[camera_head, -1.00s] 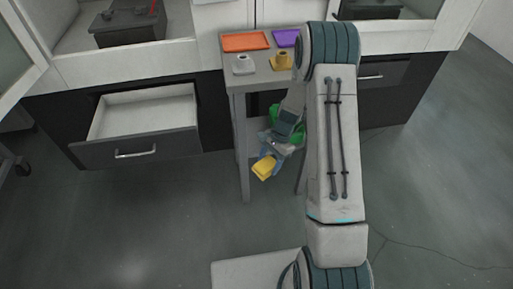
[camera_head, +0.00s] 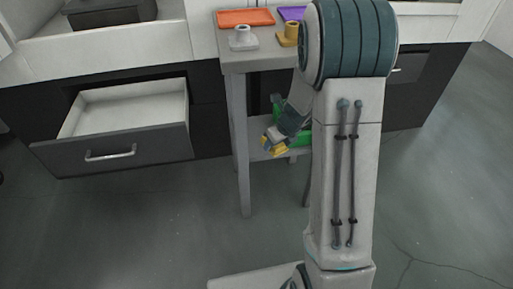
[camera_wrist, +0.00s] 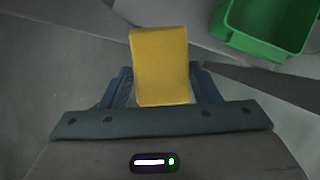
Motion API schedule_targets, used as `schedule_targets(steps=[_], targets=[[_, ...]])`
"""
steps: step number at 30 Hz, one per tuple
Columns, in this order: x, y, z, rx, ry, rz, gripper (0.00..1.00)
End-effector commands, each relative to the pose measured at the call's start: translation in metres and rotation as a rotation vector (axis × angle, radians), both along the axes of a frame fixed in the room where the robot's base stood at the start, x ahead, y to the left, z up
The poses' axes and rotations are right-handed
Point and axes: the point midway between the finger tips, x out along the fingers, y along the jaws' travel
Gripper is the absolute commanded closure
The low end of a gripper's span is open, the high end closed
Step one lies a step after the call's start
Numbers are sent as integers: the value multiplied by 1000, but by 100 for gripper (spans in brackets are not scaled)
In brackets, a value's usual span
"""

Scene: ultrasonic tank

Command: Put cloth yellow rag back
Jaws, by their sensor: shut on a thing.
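My gripper (camera_wrist: 163,92) is shut on a yellow rag (camera_wrist: 160,62), which looks like a folded block between the two fingers in the wrist view. In the head view the yellow rag (camera_head: 273,148) shows at the end of my arm, low beside the grey table (camera_head: 243,150). My gripper also shows there (camera_head: 271,138), partly behind my own arm. A green bin (camera_wrist: 268,24) is at the upper right of the wrist view, apart from the rag. In the head view the green bin (camera_head: 300,137) is under the tabletop, partly hidden by my arm.
An open, empty drawer (camera_head: 125,110) juts from the dark cabinet at left. On the tabletop are an orange tray (camera_head: 246,17), a purple tray (camera_head: 291,13), a grey holder (camera_head: 242,40) and a yellow holder (camera_head: 288,36). The floor at lower left is clear.

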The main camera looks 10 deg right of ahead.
Motion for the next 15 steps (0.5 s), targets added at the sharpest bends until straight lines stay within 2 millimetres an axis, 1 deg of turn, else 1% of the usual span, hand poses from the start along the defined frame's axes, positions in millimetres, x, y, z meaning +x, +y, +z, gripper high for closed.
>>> schedule_targets(steps=[2, 5, 12, 15], targets=[[8, 1, -7, -1, 0, -8, 66], [26, 7, -21, 0, 2, -9, 66], [78, 24, -54, -1, 1, -8, 66], [95, 31, -63, 0, 1, -5, 66]])
